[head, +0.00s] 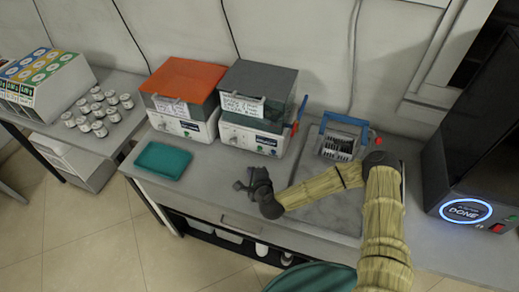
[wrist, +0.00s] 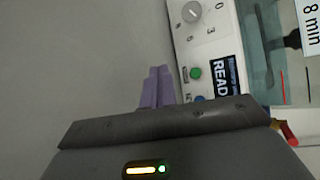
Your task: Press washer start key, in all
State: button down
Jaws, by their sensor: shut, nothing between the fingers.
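Two white-fronted machines stand on the bench, one with an orange lid (head: 184,82) and one with a dark see-through lid (head: 262,84). I cannot read which one is named washer. My gripper (head: 246,184) is in front of the dark-lidded machine, above the bench. In the wrist view its purple fingers (wrist: 158,84) are shut and empty. They point beside a white panel (wrist: 208,45) and look apart from it. The panel has a round green key (wrist: 195,73), a dial (wrist: 191,12), a display reading "READ…" (wrist: 227,70) and a partly hidden blue key (wrist: 199,98).
A teal tray (head: 163,161) lies left of my gripper. A blue-handled rack (head: 341,138) stands on the right, near a dark machine with a ring reading "DONE" (head: 466,211). Several small jars (head: 98,110) stand on the left table. The bench front is mostly clear.

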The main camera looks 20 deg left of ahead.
jog(key=shift+w+d+b, duration=0.15)
jog(key=shift+w+b, duration=0.3)
jog(key=shift+w, duration=1.5)
jog(key=shift+w+d+b, duration=0.15)
jog(key=shift+w+b, duration=0.3)
jog(key=shift+w, duration=1.45)
jog(key=shift+w, duration=0.4)
jog(key=shift+w, duration=0.4)
jog(key=shift+s, duration=0.8)
jog(key=shift+s, duration=0.1)
jog(key=shift+s+a+p, duration=0.2)
jog(key=shift+s+p, duration=0.3)
jog(key=shift+s, duration=1.9)
